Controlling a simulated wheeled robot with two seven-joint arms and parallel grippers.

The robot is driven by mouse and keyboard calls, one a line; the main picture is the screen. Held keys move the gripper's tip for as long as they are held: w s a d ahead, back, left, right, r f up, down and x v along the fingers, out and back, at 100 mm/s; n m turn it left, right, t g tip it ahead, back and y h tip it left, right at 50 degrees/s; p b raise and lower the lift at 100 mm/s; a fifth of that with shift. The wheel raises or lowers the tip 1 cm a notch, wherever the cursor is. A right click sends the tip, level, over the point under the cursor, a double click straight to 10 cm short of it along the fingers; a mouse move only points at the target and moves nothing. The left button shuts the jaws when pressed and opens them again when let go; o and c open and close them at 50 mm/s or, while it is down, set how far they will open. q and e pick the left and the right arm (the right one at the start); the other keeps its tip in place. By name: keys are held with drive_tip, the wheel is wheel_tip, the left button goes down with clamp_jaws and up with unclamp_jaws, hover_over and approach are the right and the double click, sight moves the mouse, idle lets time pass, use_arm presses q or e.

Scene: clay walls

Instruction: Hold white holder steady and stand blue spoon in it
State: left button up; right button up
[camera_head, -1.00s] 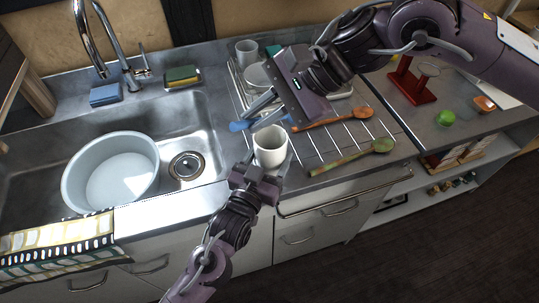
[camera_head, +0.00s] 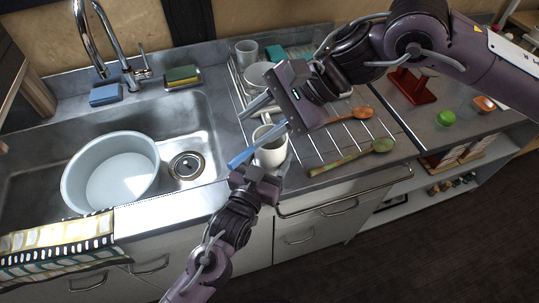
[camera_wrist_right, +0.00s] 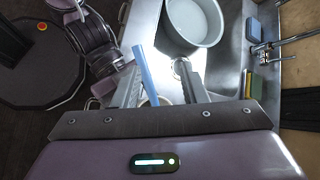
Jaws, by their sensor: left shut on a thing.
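The white holder (camera_head: 270,155) is a pale mug-like cup at the counter's front edge, just right of the sink. My left gripper (camera_head: 258,180) is shut on the near side of the holder, which hides its fingertips. The blue spoon (camera_head: 244,157) slants across the front of the holder, low end at left, high end under my right gripper. In the right wrist view the spoon (camera_wrist_right: 146,76) shows beside the left finger, clear of the right one. My right gripper (camera_head: 258,110) is above the holder, its fingers apart. I cannot tell whether the spoon's end is inside the holder.
The sink (camera_head: 205,130) with a pale round basin (camera_head: 112,170) is at left. Sponges lie behind the sink.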

drive_tip(key=v, duration=1.2)
drive_tip(key=shift+a, duration=0.1)
drive_tip(key=n+t+h, duration=0.1)
drive_tip(key=n+h, duration=0.1)
drive_tip(key=h, duration=0.6)
hover_over(247, 152)
wheel_tip(247, 152, down, 10)
drive_tip(key=shift+s+f, duration=0.1)
drive_tip(key=shift+f, duration=2.8)
clamp_jaws()
